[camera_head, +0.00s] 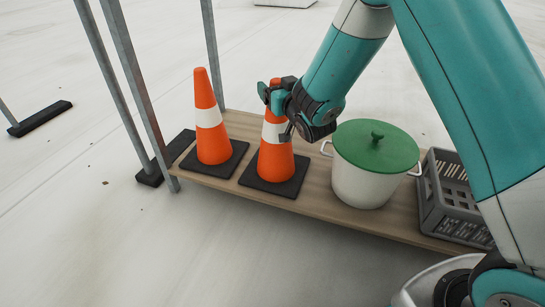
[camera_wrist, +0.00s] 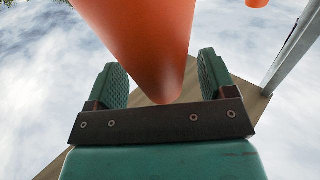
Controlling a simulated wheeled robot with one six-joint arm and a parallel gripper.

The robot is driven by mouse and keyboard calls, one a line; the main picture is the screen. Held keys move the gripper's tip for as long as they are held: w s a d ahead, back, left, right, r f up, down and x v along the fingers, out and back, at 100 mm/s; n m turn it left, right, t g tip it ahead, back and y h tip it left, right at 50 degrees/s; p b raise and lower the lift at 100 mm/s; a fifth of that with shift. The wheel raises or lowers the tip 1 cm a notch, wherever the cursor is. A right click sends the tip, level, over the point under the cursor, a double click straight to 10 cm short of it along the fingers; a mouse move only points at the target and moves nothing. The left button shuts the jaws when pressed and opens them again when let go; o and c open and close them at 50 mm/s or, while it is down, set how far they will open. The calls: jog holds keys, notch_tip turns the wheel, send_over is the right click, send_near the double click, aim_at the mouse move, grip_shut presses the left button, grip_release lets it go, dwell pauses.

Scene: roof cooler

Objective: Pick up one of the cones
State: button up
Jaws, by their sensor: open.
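Two orange cones with white bands and dark square bases stand upright on a wooden shelf board (camera_head: 315,198). The left cone (camera_head: 213,144) stands clear. The right cone (camera_head: 275,163) has my gripper (camera_head: 278,112) at its upper part, which partly hides its top and band. In the wrist view my gripper (camera_wrist: 162,72) is open, with one green finger pad on each side of an orange cone (camera_wrist: 145,35). The cone's narrow end lies between the pads, with a gap visible on each side. Another orange piece (camera_wrist: 257,3) shows at the top edge.
A white pot with a green lid (camera_head: 376,148) stands right of the right cone. A grey crate (camera_head: 450,195) is beyond it at the right. Metal posts (camera_head: 140,85) rise at the shelf's left end. The pale floor in front is clear.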

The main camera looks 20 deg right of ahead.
jog(key=shift+w+a, duration=0.1)
jog(key=shift+a, duration=0.25)
jog(key=shift+d, duration=0.25)
jog(key=c, duration=0.5)
jog(key=shift+d, duration=0.1)
grip_shut()
jog(key=shift+r, duration=0.1)
jog(key=shift+r, duration=0.1)
